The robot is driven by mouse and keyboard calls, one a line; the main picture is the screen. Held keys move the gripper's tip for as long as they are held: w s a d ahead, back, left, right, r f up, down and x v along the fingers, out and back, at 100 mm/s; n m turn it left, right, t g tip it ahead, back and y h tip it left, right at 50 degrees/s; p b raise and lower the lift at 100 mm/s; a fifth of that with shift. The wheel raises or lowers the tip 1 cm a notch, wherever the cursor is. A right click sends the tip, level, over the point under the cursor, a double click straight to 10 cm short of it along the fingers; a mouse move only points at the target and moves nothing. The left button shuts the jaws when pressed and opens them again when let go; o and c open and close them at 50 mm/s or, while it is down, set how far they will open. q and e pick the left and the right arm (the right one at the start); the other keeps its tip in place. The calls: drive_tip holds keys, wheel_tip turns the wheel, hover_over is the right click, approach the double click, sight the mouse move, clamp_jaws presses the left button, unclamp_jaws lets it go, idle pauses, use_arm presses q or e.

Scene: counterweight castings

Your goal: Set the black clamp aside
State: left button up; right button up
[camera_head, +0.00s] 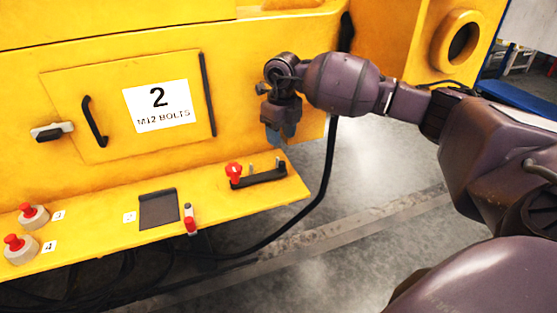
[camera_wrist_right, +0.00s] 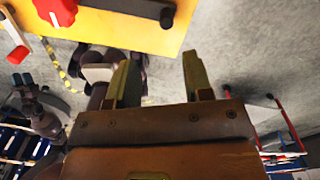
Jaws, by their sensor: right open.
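The black clamp (camera_head: 262,177), a dark bar with a red knob (camera_head: 234,170) at its left end, lies on the yellow ledge near its right end. In the right wrist view the clamp (camera_wrist_right: 130,9) shows partly at the top edge, with the red knob beside it. My right gripper (camera_head: 279,137) is above the ledge's right end, a little above the clamp and apart from it. Its two fingers also show in the right wrist view (camera_wrist_right: 160,80), spread with nothing between them. My left gripper is in neither view.
The yellow ledge (camera_head: 110,235) also carries a dark square pad (camera_head: 159,210), a small red-tipped item (camera_head: 189,220) and two red knobs on pale bases (camera_head: 34,216). A panel labelled 2 M12 BOLTS (camera_head: 130,105) stands behind. A black cable (camera_head: 327,160) hangs right of the ledge.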

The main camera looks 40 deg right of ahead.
sight(282, 162)
drive_tip(key=shift+w+d+f, duration=0.1)
drive_tip(key=shift+d, duration=0.2)
wheel_tip(282, 162, down, 10)
drive_tip(key=shift+f+b, duration=0.1)
drive_tip(key=shift+b, duration=0.4)
clamp_jaws()
